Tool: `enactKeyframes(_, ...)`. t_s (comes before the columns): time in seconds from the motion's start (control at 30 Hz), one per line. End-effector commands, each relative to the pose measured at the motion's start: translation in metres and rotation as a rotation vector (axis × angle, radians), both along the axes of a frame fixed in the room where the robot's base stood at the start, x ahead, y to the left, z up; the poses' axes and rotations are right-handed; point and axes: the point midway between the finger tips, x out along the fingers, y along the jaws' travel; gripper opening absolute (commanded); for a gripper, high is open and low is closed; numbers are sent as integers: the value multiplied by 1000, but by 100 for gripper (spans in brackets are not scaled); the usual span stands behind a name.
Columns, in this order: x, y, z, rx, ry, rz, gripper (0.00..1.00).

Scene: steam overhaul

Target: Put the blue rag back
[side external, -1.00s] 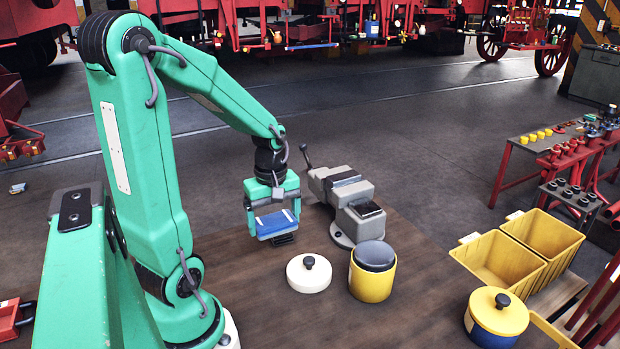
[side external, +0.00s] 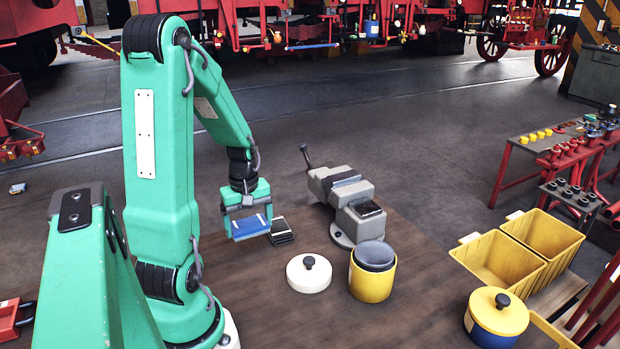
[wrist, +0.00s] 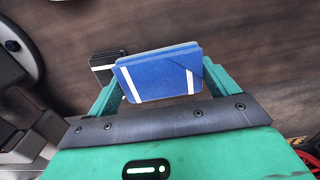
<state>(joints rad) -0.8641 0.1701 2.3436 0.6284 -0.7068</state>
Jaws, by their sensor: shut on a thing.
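The blue rag (side external: 249,228), a flat folded piece with white stripes, is held between the fingers of my gripper (side external: 247,219). In the wrist view the rag (wrist: 158,78) lies across between the green fingers, and my gripper (wrist: 155,88) is shut on it. In the side view the rag hangs above the wooden bench, left of a small dark stack with pale bands (side external: 281,231). The stack also shows in the wrist view (wrist: 104,66), beside the rag's left edge. I cannot tell the rag's exact height above the bench.
A grey vise (side external: 350,205) stands right of the stack. A white lid with a black knob (side external: 309,274) lies beside an open yellow pot (side external: 371,280). Yellow bins (side external: 498,262) and a blue pot with yellow lid (side external: 496,322) are at right. The front bench is clear.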

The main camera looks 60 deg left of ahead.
Motion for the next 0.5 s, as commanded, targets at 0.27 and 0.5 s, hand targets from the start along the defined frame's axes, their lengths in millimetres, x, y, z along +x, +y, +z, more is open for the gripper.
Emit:
enactKeyframes(0.27, -8, 21, -13, 1, -1, 1, 68)
enactKeyframes(0.5, -8, 21, -15, 1, -1, 0, 68)
